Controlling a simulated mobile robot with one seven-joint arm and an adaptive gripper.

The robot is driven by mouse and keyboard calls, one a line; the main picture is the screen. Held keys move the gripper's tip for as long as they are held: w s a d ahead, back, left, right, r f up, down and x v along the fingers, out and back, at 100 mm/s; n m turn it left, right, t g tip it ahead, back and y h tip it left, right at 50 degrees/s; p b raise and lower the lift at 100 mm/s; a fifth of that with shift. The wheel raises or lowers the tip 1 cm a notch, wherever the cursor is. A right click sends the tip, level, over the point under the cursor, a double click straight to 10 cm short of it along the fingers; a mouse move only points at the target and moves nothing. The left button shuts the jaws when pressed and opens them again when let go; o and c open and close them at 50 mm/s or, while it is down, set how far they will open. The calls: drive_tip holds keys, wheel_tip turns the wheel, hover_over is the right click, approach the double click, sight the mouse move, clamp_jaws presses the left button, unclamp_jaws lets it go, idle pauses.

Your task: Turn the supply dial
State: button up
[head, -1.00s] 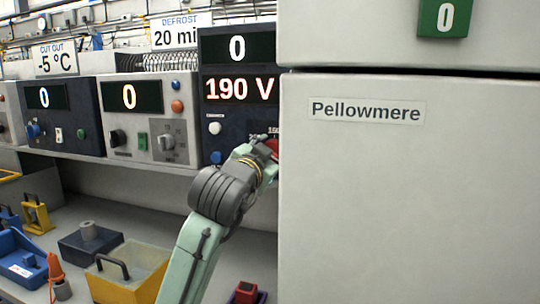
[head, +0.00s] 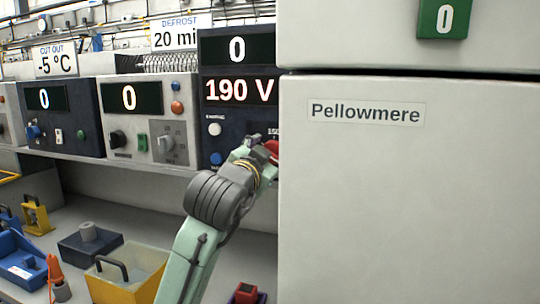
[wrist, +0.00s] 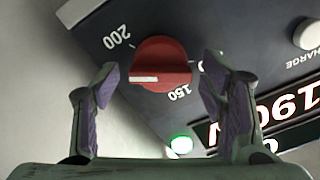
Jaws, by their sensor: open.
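The supply dial (wrist: 162,64) is a round red knob with a white pointer mark, on a dark panel. In the wrist view its pointer lies toward the left, with the marks 200 and 150 printed around it. My gripper (wrist: 158,78) is open, its two purple-padded fingers on either side of the dial, with gaps showing between pads and knob. I cannot tell how far the fingertips are from the panel. In the head view the supply unit (head: 205,100) reads 190 V below a 0; my arm and the white cabinet hide much of its dial area.
A large white cabinet (head: 400,200) labelled Pellowmere stands close on the right of my arm. Other control units (head: 150,125) sit on the shelf to the left. Below are a yellow bin (head: 130,285) and a blue box (head: 90,245). A lit green button (wrist: 181,145) is near the dial.

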drive_tip(key=v, duration=1.1)
